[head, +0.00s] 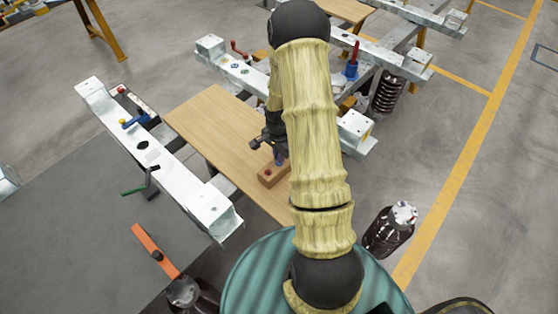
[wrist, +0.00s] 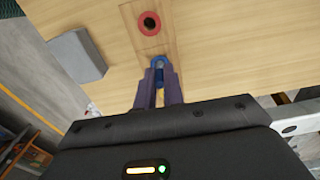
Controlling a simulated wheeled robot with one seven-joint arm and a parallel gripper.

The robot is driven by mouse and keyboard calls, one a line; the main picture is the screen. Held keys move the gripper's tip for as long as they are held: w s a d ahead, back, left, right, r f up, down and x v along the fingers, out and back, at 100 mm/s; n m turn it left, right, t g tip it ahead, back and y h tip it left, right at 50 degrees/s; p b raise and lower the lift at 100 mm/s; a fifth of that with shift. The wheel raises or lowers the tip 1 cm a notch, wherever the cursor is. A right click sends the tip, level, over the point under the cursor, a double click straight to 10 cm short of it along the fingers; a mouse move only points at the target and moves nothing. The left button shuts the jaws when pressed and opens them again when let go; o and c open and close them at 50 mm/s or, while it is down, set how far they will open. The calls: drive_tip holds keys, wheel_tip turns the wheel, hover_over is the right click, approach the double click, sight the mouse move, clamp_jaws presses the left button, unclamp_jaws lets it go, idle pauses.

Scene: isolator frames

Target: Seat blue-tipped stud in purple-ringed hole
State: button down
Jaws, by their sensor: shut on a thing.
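My gripper (wrist: 159,82) has its dark purple fingers close together on a small blue piece (wrist: 159,62), which I take to be the blue-tipped stud; most of it is hidden between the fingers. In the head view my gripper (head: 279,150) is over a wooden block (head: 271,174) on the tabletop. The block (wrist: 149,42) also shows in the wrist view, with a dark, red-ringed hole (wrist: 150,23) beyond the fingertips. I see no purple ring clearly; the fingers cover part of the block. I cannot tell whether the stud touches the block.
The wooden tabletop (head: 215,120) is mostly bare around the block. A grey block (wrist: 77,55) lies left in the wrist view. A pale beam (head: 165,160) with fittings runs along the left. Another metal frame (head: 235,68) stands behind.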

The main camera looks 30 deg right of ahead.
wheel_tip(320, 180, up, 10)
drive_tip(key=shift+b, duration=0.5)
idle(0.6)
